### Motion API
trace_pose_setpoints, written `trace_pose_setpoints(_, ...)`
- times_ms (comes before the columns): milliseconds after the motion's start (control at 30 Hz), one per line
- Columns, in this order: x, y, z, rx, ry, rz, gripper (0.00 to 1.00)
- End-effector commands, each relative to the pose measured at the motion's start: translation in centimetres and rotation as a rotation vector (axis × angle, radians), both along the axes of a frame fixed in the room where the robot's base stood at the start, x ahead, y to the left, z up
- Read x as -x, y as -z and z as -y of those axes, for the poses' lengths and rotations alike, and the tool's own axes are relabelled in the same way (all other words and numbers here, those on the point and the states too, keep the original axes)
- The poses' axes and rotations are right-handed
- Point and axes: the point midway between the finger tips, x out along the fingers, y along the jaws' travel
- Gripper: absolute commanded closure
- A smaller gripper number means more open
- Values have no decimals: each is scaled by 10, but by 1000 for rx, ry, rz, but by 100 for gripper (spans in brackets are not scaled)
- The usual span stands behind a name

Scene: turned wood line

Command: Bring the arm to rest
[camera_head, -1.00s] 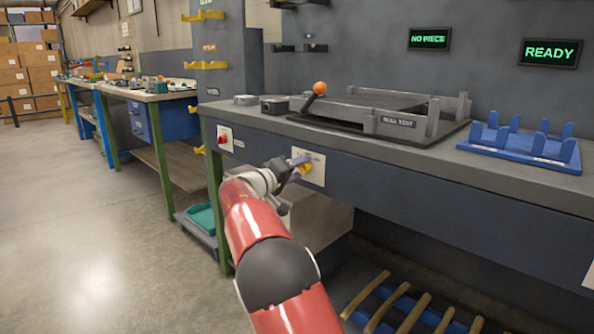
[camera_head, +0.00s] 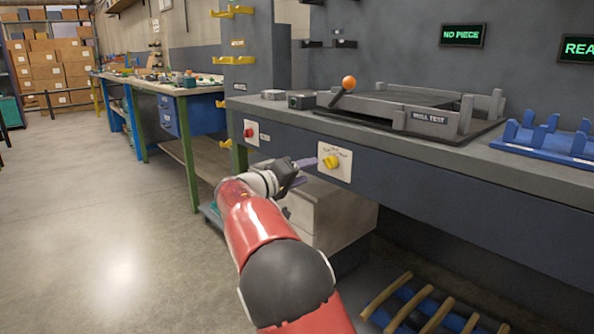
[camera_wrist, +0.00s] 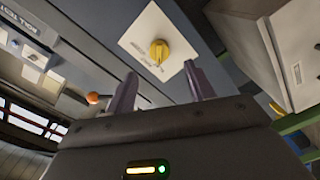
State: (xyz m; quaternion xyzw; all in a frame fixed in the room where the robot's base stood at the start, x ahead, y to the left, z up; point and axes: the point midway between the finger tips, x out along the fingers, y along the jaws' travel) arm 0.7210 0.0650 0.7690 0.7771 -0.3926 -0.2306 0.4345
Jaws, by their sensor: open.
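My gripper (camera_head: 311,171) is at the end of my red arm, in front of the dark bench front in the head view. In the wrist view my gripper (camera_wrist: 160,88) shows two purple fingers standing apart with nothing between them. A yellow knob (camera_head: 331,161) on a white plate is just right of the fingertips in the head view. In the wrist view the yellow knob (camera_wrist: 159,52) lies beyond the fingertips, apart from them.
A red button (camera_head: 249,132) is on the bench front. The bench (camera_head: 455,175) carries a roll test frame (camera_head: 420,118) with an orange-ended lever (camera_head: 348,84) and a blue rack (camera_head: 545,140). A grey box (camera_head: 335,218) stands below. Open floor (camera_head: 90,220) lies at left.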

Motion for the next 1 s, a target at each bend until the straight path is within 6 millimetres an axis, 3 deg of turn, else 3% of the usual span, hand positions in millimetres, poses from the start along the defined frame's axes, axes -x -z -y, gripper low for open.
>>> trace_pose_setpoints(167,36,-3,56,-155,57,-105,46)
trace_pose_setpoints(300,98,6,105,-375,87,-242,46)
trace_pose_setpoints(433,164,17,128,-574,74,-346,46)
trace_pose_setpoints(600,253,32,131,-811,11,-433,46)
trace_pose_setpoints(800,352,54,108,-1038,-102,-469,46)
trace_pose_setpoints(1000,420,79,80,-1181,-200,-453,46)
